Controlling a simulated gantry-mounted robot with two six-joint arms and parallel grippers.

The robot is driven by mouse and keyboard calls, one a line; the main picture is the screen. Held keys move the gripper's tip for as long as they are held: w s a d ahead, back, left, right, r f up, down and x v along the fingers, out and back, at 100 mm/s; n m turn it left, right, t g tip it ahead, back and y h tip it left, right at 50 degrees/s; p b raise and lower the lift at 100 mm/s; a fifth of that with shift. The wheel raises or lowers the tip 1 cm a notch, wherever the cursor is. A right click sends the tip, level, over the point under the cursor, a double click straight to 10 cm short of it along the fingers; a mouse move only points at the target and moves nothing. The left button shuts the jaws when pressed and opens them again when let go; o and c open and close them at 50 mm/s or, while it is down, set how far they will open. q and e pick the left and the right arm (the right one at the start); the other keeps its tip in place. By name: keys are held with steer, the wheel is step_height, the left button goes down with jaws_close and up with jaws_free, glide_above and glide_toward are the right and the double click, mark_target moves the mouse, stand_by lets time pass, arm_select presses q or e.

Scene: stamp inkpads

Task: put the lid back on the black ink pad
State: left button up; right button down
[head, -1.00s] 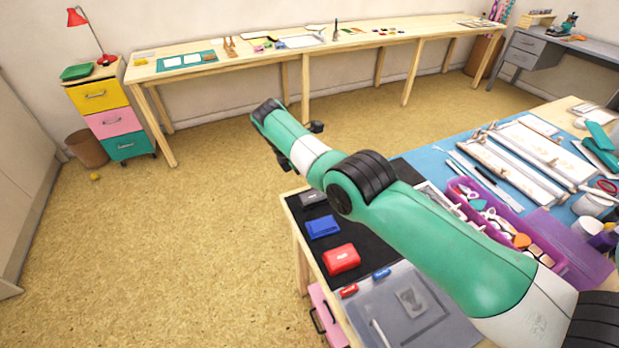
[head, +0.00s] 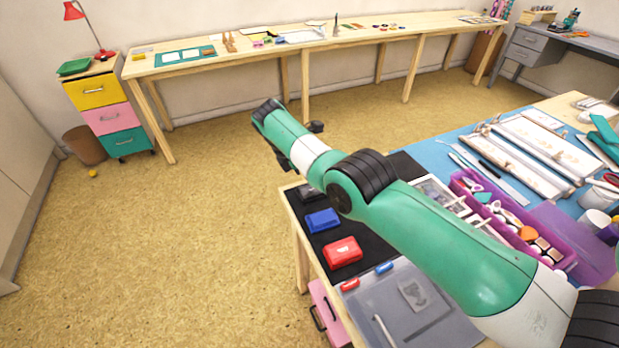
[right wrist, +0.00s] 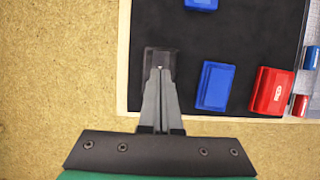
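The black ink pad (head: 311,194) sits at the far end of the black mat, partly hidden by my right arm in the head view. In the right wrist view a dark, box-shaped piece (right wrist: 149,62) at the mat's corner lies under the fingertips. I cannot tell its lid from the pad. My right gripper (right wrist: 159,72) points at the middle of this piece with its two fingers together. Whether it touches or grips the piece is unclear. My left gripper is not in view.
A blue pad (head: 322,220) and a red pad (head: 342,252) stand on the black mat (right wrist: 240,35). Another blue piece (right wrist: 201,3) lies at the top edge of the wrist view. A purple tray (head: 462,187) and grey sheet (head: 385,292) are close by. Open floor lies left of the table.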

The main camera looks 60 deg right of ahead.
steer(key=shift+f+b, duration=0.7)
steer(key=shift+f, duration=0.15)
step_height(320, 180, up, 7)
steer(key=p, duration=0.6)
steer(key=shift+p, duration=0.4)
steer(key=shift+r, duration=0.1)
stand_by(0.3)
